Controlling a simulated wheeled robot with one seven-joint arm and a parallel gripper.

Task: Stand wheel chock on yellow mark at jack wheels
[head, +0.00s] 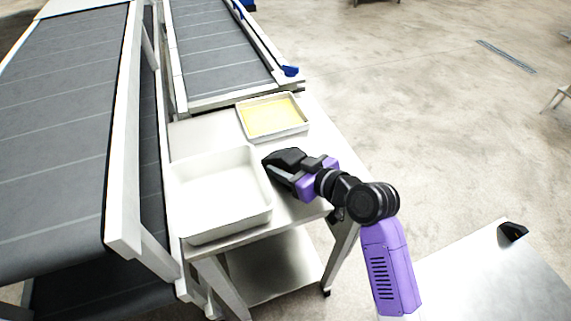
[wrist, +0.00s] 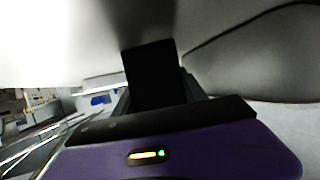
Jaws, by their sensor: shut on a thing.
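My gripper (head: 271,163) is at the right wall of a deep white tray (head: 222,236) on the steel table. It is shut on that tray's wall, though the fingertips are partly hidden. In the wrist view a dark finger (wrist: 150,70) stands against a broad pale surface that fills the top. A small black wedge with a touch of yellow (head: 513,231), which looks like the wheel chock, lies on a pale flat surface at the lower right, well apart from my gripper. I cannot make out a yellow floor mark or jack wheels.
A shallower tray with yellow contents (head: 271,115) stands behind the deep one on the steel table (head: 200,133). Conveyor belts (head: 62,130) run along the left and back. The concrete floor (head: 420,110) to the right is mostly open.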

